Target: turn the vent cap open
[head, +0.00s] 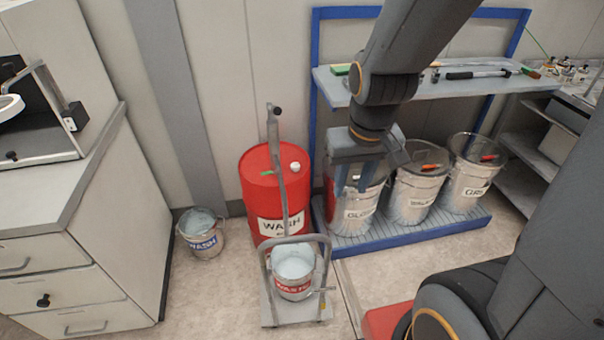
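The red drum (256,194), labelled "WASH", stands upright against the wall. A small white cap (295,167) sits on its top near the right edge; it looks like the vent cap, but its turn position is too small to read. A small green piece (267,172) lies on the left of the drum top. My gripper (352,188) points down to the right of the drum, in front of the leftmost metal can. Its two fingers look apart with nothing between them. It is clear of the white cap.
A pump pipe (276,150) rises from the drum. A trolley (296,312) with a "WASTE" bucket (294,285) stands before it. A "WASH" bucket (202,240) is on the floor at left. Labelled cans (415,192) stand on a blue pallet (410,235) beneath a shelf (440,84).

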